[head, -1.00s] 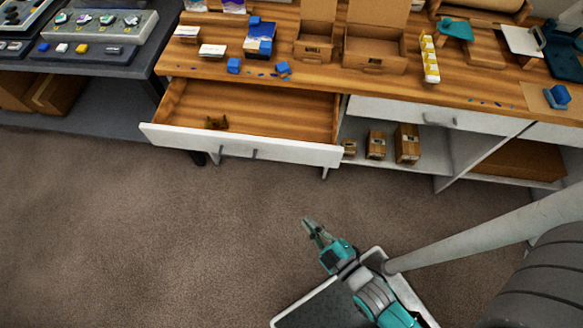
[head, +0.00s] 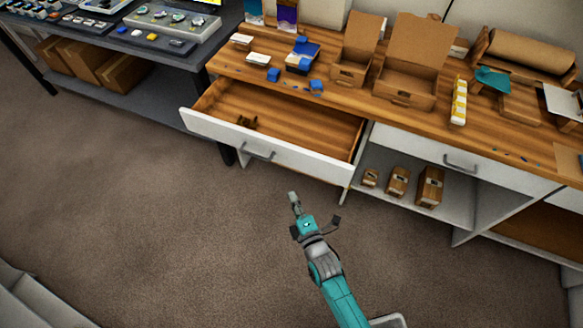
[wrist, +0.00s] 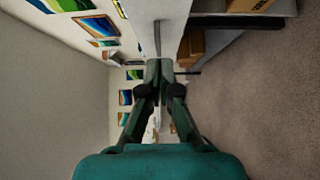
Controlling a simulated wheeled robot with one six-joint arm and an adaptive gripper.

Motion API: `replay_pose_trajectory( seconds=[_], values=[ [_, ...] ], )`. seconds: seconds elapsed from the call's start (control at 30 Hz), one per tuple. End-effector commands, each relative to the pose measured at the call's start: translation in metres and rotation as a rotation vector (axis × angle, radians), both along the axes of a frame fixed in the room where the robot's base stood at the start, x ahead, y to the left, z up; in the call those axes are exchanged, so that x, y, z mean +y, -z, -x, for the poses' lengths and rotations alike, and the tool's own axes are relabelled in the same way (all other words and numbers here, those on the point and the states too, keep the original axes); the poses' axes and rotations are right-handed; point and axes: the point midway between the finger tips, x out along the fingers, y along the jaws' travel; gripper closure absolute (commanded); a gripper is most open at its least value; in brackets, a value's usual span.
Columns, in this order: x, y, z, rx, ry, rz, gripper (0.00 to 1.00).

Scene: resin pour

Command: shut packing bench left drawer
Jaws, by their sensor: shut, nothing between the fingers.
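The packing bench's left drawer (head: 270,147) is pulled well out, with a white front and a wooden inside. A small brown object (head: 246,122) lies in it near the front left. Its grey bar handle (head: 256,152) is on the middle of the front. My gripper (head: 292,196) is in front of the drawer, below and right of the handle in the head view, and apart from it. In the wrist view my gripper (wrist: 160,66) has its fingertips together and holds nothing. A white drawer front with a handle (wrist: 157,38) shows just beyond the fingertips.
The bench top (head: 340,97) holds open cardboard boxes (head: 410,85), blue pieces and a yellow-and-white strip (head: 459,102). A closed drawer (head: 455,158) is to the right, above small boxes on a shelf. Carpet floor (head: 130,200) in front is clear.

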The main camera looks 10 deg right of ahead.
Motion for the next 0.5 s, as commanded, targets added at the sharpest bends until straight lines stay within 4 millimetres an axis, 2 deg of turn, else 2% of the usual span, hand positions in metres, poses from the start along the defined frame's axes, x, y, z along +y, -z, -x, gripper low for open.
replay_pose_trajectory(
  seconds=[0.5],
  values=[
    [0.013, -0.001, -0.086, -0.002, 0.001, -0.002, 1.00]
  ],
)
